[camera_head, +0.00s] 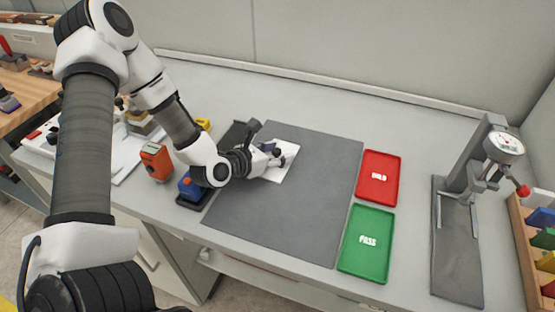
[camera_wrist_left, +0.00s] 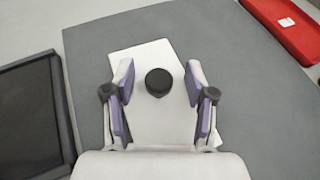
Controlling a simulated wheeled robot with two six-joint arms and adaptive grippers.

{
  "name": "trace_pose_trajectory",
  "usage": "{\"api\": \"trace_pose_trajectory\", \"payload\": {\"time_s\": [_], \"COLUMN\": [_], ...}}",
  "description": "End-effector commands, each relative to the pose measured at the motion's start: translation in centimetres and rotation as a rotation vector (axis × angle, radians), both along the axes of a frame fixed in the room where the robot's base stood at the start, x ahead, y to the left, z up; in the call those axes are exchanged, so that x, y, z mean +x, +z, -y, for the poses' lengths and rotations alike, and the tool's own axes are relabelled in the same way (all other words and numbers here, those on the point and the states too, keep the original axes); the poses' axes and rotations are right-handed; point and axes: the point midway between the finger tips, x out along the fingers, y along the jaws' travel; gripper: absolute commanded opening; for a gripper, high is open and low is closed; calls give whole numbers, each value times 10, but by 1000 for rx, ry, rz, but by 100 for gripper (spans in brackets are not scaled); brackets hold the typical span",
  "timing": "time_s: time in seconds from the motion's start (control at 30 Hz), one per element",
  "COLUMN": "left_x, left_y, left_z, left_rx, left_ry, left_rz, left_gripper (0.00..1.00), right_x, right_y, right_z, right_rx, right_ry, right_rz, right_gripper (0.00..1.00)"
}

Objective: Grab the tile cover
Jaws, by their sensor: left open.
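A white square tile (camera_head: 287,172) lies on the dark grey mat (camera_head: 310,205), partly hidden by my left gripper (camera_head: 279,157). In the left wrist view the white tile (camera_wrist_left: 150,55) shows below the gripper, with a round black knob (camera_wrist_left: 158,82) on or above it. I take the knob to be part of the tile cover, but cannot tell its edges from the tile. My left gripper (camera_wrist_left: 158,98) is open, its two purple-padded fingers on either side of the knob with gaps between. My right gripper is out of view.
A red tray (camera_head: 378,178) and a green tray (camera_head: 366,243) lie right of the mat. A gauge stand (camera_head: 460,240) is farther right. A dark tray (camera_wrist_left: 30,120) lies left of the tile. An orange device (camera_head: 156,162) and a blue-topped item (camera_head: 190,188) stand left of the mat.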

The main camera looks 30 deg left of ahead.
Motion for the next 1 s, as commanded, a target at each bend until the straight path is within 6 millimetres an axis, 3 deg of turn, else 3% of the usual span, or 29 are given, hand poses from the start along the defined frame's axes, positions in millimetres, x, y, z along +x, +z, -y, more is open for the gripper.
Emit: {"api": "trace_pose_trajectory", "payload": {"time_s": [0.2, 0.27, 0.37, 0.4, 0.77, 1.0], "left_x": [1, 1, 1, 1, 1, 1], "left_y": [-1, -1, -1, 0, 1, 18], "left_z": [0, 0, 0, 0, 0, 0], "left_rx": [-2, -2, -2, -1, -1, -3], "left_ry": [1, 1, 1, 0, 0, 2], "left_rz": [0, 0, 0, 0, 1, 3], "left_gripper": [56, 38, 2, 0, 0, 0], "right_x": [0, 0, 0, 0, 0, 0], "right_y": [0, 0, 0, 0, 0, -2], "right_z": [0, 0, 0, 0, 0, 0], "right_rx": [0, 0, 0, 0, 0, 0], "right_ry": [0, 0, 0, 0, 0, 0], "right_rz": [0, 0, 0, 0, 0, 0], "right_gripper": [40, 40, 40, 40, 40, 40]}}
